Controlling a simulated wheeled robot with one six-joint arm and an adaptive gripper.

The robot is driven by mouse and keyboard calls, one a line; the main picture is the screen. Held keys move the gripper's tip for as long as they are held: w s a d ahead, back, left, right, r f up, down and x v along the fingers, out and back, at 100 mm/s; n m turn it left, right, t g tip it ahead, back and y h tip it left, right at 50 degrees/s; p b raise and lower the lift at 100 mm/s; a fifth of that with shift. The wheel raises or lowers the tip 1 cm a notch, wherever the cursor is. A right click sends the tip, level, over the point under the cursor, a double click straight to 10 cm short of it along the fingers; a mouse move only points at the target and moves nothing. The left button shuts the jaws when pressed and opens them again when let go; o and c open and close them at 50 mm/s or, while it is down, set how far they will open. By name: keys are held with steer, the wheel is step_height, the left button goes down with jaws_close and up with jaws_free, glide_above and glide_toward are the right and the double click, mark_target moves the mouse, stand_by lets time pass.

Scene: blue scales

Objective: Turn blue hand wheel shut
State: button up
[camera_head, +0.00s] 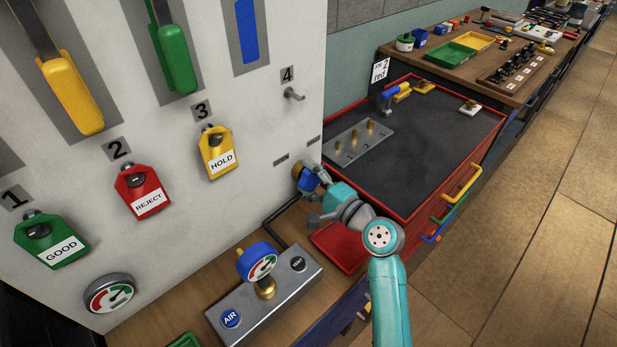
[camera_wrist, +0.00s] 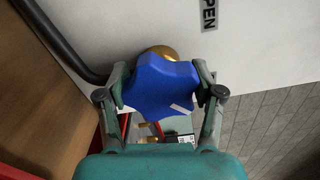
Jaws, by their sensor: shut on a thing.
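The blue hand wheel (camera_wrist: 160,88) has a lobed rim and a small light mark. It sits in front of a brass fitting (camera_wrist: 158,52) on the white panel. My gripper (camera_wrist: 164,90) has one finger on each side of the wheel and is shut on it. In the head view the wheel (camera_head: 308,182) is small and partly hidden by my gripper (camera_head: 312,180), low at the panel's right edge. A label reading "OPEN" (camera_wrist: 208,14) is on the panel beside the wheel. How far the wheel is turned cannot be told.
A black pipe (camera_wrist: 62,38) runs close beside the wheel. A metal block with a blue gauge (camera_head: 260,262) stands on the bench at the front. A red tray (camera_head: 340,250) lies under my arm. A red-edged cart with a dark top (camera_head: 430,150) stands to the right.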

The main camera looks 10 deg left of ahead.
steer(key=shift+r+m, duration=0.1)
steer(key=shift+m, duration=1.1)
steer(key=o, duration=1.1)
steer(key=shift+o, duration=0.2)
steer(key=v, duration=1.2)
